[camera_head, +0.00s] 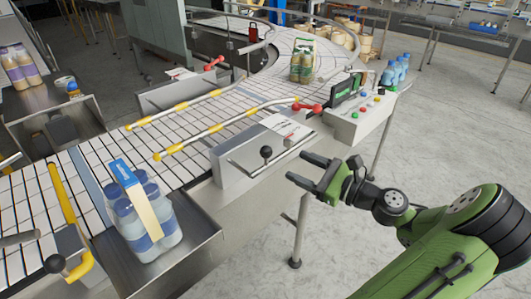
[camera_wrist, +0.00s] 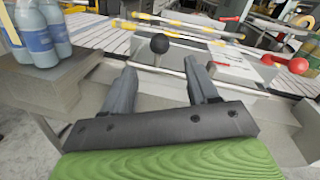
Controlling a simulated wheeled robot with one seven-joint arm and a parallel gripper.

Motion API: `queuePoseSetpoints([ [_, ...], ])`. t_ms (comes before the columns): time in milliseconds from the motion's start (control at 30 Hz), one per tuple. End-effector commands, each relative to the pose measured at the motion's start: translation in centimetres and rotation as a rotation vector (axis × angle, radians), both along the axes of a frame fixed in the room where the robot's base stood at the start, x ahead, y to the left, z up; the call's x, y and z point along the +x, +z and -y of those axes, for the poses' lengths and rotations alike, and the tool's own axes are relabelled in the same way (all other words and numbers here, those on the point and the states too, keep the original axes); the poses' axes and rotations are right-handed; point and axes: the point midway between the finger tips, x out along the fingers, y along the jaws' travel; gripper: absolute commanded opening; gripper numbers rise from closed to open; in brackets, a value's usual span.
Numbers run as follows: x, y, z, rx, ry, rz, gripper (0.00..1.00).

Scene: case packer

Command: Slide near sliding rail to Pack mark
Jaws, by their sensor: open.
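The near sliding rail (camera_head: 228,121) is a silver bar with yellow ends along the near side of the white conveyor. A black ball knob (camera_head: 266,152) stands on a silver rod at the grey housing in front of it. My gripper (camera_head: 299,167) is open and empty, just right of the knob and apart from it. In the wrist view the knob (camera_wrist: 160,44) appears between and beyond my open fingers (camera_wrist: 160,68). A white card (camera_head: 286,126) lies on the housing; its print is too small to read, so I cannot tell the Pack mark.
A red knob (camera_head: 310,109) and a control box (camera_head: 357,119) with buttons stand right of the housing. The far rail (camera_head: 173,109) lies across the conveyor. A bottle pack (camera_head: 145,222) sits on a metal shelf at the lower left.

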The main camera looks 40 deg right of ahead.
Motion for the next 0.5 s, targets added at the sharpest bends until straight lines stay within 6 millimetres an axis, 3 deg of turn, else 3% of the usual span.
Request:
queuePoseSetpoints([
  [300, 7.9, -0.1, -1.6, -0.003, 0.006, 0.0, 0.59],
  [500, 10.6, -0.1, -2.1, -0.002, 0.002, -0.002, 0.59],
])
